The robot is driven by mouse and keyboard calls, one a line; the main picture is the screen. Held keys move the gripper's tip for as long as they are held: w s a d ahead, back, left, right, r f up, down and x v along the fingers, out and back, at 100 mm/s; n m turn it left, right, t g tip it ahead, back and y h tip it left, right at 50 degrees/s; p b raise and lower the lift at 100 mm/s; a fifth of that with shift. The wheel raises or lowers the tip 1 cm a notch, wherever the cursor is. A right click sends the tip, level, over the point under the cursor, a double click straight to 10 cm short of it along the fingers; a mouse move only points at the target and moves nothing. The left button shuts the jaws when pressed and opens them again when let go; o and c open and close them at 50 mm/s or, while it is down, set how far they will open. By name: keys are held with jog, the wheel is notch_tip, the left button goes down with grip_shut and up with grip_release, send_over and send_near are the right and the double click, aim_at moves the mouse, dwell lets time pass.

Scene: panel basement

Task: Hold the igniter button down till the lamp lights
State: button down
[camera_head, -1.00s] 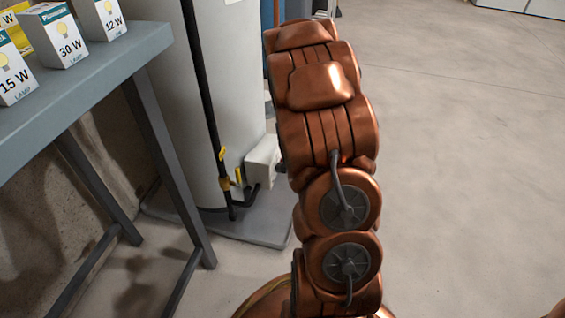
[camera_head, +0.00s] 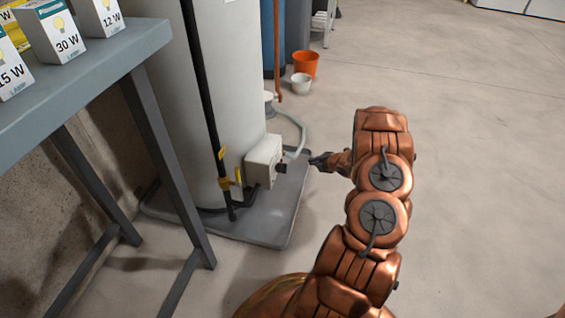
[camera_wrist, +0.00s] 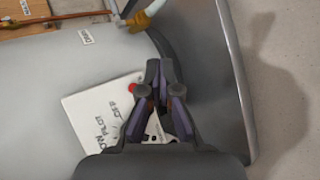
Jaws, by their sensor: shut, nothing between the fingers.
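The white control box (camera_head: 263,160) sits low on the side of the large pale tank. In the wrist view its face (camera_wrist: 86,122) carries the words "ON", "PILOT" and "OFF". A small red round part (camera_wrist: 133,88) shows at its edge, just left of my fingers; I cannot tell whether it is the button or the lamp. My gripper (camera_wrist: 160,75) is shut and empty, in front of the box and covering part of its face. In the head view my gripper (camera_head: 320,160) is just right of the box. I cannot tell whether it touches anything. No lit lamp is visible.
A grey table (camera_head: 90,68) with lamp boxes (camera_head: 58,35) stands at the left. The tank (camera_head: 232,105) stands on a grey base slab (camera_head: 262,228). A hose (camera_head: 301,130) runs behind the box. Orange (camera_head: 306,65) and white buckets (camera_head: 301,83) stand farther back. The floor at right is clear.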

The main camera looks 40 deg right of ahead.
jog(key=shift+s+a+f+n+t+y, duration=0.2)
jog(key=shift+a+f+t+y, duration=0.1)
jog(key=shift+f, duration=0.1)
jog(key=shift+s+a+f+n+t+y, duration=0.1)
jog(key=shift+a+f+n+t+y, duration=0.1)
jog(key=shift+a+f, duration=0.15)
jog(key=w+a+p, duration=0.1)
jog(key=w+a, duration=0.4)
jog(key=w, duration=0.2)
jog(key=shift+w, duration=0.15)
jog(key=shift+f, duration=0.1)
dwell(1.5)
jog(key=shift+w+a, duration=0.2)
jog(key=shift+w, duration=0.15)
